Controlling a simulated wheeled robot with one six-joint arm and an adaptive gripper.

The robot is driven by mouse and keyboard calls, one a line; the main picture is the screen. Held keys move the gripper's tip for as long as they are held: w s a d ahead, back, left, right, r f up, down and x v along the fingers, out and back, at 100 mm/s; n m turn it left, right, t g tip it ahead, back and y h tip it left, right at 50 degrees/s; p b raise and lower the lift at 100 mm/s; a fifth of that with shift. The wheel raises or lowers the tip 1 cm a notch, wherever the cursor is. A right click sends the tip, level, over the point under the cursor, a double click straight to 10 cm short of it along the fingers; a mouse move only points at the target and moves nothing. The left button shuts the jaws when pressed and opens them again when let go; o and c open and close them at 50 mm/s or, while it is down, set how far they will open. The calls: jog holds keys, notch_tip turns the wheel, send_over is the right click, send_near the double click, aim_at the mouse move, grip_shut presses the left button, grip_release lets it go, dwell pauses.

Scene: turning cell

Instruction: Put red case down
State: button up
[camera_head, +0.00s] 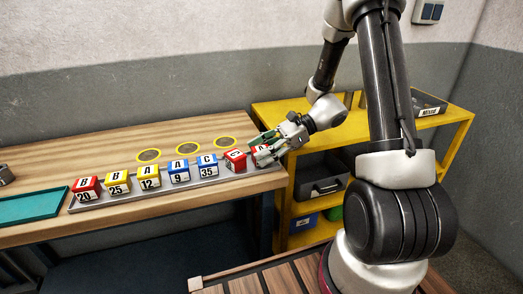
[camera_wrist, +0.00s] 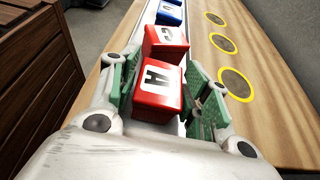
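The red case with a letter A on top (camera_wrist: 158,88) is between my gripper's green-padded fingers in the wrist view. In the head view it is the rightmost red case (camera_head: 263,156), partly hidden by the fingers, at the right end of the grey tray (camera_head: 140,196). My gripper (camera_head: 266,146) is low around it; it also shows in the wrist view (camera_wrist: 163,90). The fingers look open, with a narrow gap on the right of the case; contact on the left is unclear. Another red case (camera_head: 235,160) stands just left of it, slightly turned.
Several red, yellow and blue cases fill the tray leftward, including a blue one (camera_head: 208,164). Yellow-ringed round spots (camera_head: 148,155) lie behind the tray. A teal mat (camera_head: 30,205) is at the left. A yellow shelf (camera_head: 285,125) stands close right of the table.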

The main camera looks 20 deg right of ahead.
jog(key=shift+o, duration=0.3)
jog(key=shift+r, duration=0.25)
jog(key=v, duration=1.1)
jog(key=shift+d, duration=0.35)
jog(key=s+d+r+n+t+h, duration=0.2)
jog(key=s+r+n+h, duration=0.4)
jog(key=s+n, duration=0.3)
jog(key=s+d+r+n+t+h, duration=0.2)
jog(key=s+r+n+h, duration=0.5)
jog(key=s+n, duration=0.2)
jog(key=shift+s, duration=0.5)
